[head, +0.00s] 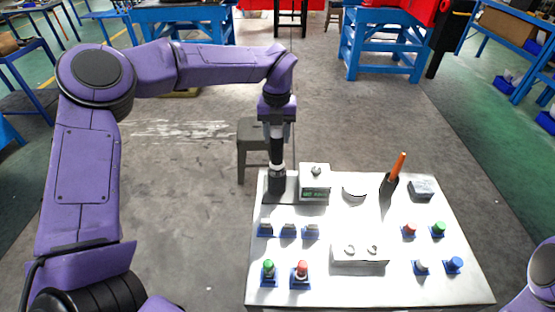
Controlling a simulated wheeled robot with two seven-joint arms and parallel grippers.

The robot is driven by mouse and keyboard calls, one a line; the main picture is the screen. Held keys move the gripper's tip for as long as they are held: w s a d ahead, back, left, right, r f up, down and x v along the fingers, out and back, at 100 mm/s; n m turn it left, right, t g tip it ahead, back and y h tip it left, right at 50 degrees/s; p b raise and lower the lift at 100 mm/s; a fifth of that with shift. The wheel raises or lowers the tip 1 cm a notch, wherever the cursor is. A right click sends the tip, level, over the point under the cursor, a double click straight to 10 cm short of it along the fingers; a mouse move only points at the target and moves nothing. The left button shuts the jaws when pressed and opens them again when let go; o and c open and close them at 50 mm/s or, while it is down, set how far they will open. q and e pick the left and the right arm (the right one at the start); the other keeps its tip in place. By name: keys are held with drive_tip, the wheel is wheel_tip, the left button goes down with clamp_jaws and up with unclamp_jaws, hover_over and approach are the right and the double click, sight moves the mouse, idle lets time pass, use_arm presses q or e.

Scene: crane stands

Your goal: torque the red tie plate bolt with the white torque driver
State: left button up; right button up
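My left gripper (276,136) points straight down over the table's back left corner. A white driver-like part (276,152) shows directly under it, above a black holder (277,183). The fingers are too small and dark to tell whether they grip it. Two red-topped bolts on blue bases stand on the table: a larger one (301,268) at the front left and a smaller one (409,229) at the right. No label shows which is the tie plate bolt. My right gripper is out of view; only a piece of that arm shows at the lower right.
The white table (385,293) also holds an orange driver (398,166) in a black holder, a box with a green display (315,186), a white block with two hooks (360,256), and several green, grey, white and blue-topped pieces. A dark stool (250,136) stands behind.

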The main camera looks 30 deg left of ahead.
use_arm(q)
drive_tip(key=shift+w, duration=0.1)
clamp_jaws()
drive_tip(key=shift+w+r+p, duration=0.1)
drive_tip(key=shift+r+p, duration=0.5)
drive_tip(key=shift+r, duration=0.05)
drive_tip(key=shift+r+p, duration=0.5)
drive_tip(key=shift+r, duration=0.25)
drive_tip(key=shift+r+p, duration=3.2)
drive_tip(key=shift+r, duration=1.05)
